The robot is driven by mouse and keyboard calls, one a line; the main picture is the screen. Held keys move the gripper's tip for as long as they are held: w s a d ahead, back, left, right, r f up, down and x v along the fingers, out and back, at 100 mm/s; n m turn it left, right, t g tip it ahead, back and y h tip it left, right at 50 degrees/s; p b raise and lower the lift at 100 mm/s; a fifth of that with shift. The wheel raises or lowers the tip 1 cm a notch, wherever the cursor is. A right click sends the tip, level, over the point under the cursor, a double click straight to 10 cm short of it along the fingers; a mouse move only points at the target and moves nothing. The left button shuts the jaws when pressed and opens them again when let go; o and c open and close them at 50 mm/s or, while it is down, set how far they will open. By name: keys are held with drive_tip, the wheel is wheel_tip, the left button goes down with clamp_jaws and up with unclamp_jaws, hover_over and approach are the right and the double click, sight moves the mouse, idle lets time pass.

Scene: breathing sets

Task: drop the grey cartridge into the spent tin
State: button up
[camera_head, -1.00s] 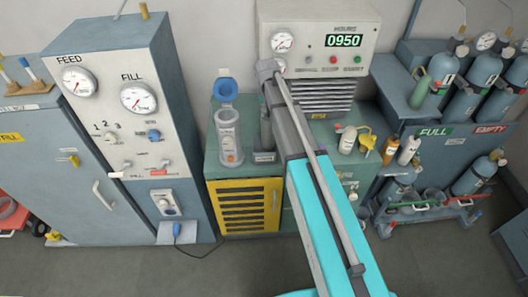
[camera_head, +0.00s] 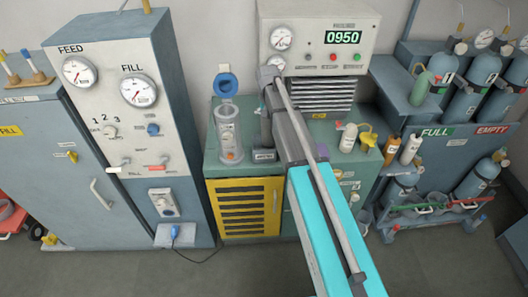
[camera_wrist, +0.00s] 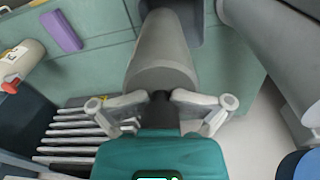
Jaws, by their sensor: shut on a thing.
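The grey cartridge (camera_wrist: 160,60) is a plain grey cylinder in the middle of the wrist view. My gripper (camera_wrist: 162,100) is shut on its near end, with one finger on each side. The spent tin seems to be the dark grey square container (camera_wrist: 182,20) behind the far end of the cartridge. In the head view it seems to be the small dark box with a white label (camera_head: 264,155) on the green bench. A grey cylinder (camera_head: 266,128), likely the cartridge, shows just above it, partly behind my arm. I cannot tell whether its lower end is inside the tin.
A clear canister (camera_head: 229,135) with a raised blue lid (camera_head: 225,84) stands close left of the tin. The grey console (camera_head: 318,40) rises behind. A cream bottle (camera_head: 348,137) and a yellow item (camera_head: 367,141) stand to the right. A purple block (camera_wrist: 62,30) lies on the bench.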

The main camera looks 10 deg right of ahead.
drive_tip(key=shift+w+d+f, duration=0.25)
drive_tip(key=shift+w+d, duration=0.1)
drive_tip(key=shift+w, duration=0.25)
drive_tip(key=o, duration=1.2)
drive_tip(key=shift+a, duration=0.1)
drive_tip(key=shift+w+r+p, duration=0.25)
drive_tip(key=shift+w+p, duration=0.15)
drive_tip(key=shift+p, duration=0.85)
